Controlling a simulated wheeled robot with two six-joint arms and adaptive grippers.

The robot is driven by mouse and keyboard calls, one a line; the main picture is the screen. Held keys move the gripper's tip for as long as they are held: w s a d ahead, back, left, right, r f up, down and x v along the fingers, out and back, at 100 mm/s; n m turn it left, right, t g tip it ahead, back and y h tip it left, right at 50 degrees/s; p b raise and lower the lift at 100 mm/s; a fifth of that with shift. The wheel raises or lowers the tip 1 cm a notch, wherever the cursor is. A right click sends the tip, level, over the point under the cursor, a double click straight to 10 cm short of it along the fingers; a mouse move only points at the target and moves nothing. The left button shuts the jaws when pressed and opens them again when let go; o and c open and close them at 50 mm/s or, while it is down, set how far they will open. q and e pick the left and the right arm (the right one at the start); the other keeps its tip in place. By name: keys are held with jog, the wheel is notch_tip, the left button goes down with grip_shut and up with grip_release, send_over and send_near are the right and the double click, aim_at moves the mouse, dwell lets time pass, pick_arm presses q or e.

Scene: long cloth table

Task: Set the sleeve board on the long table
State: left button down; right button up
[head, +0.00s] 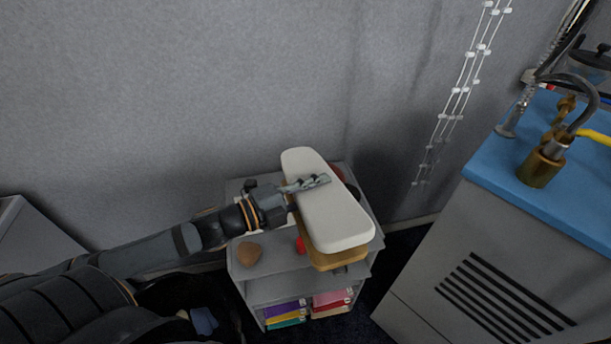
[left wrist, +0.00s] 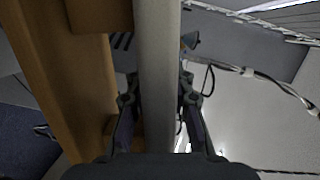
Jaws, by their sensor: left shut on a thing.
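The sleeve board (head: 335,215) has a long white padded top and a wooden base below it. It is over the top of a grey shelf unit; I cannot tell whether it rests on it. My left gripper (head: 306,184) is shut on the white top near its middle. In the left wrist view the white top (left wrist: 158,60) runs between the two fingers of the left gripper (left wrist: 158,115), with the wooden part (left wrist: 70,80) to its left. My right gripper is not in view. I see no long cloth table.
The grey shelf unit (head: 268,289) carries a brown lump (head: 249,253) and a red thing (head: 301,245) on top, with colored folders or books (head: 332,298) below. A blue-topped cabinet (head: 545,190) with a brass fitting (head: 541,167) stands at the right. A grey wall is behind.

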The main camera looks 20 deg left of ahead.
pick_arm(q)
jog(key=shift+s+d+r, duration=0.35)
jog(key=shift+s+d, duration=0.15)
jog(key=shift+d, duration=0.1)
notch_tip(320, 180, up, 9)
jog(key=p, duration=0.8)
jog(key=shift+p, duration=0.4)
jog(key=shift+f, duration=0.2)
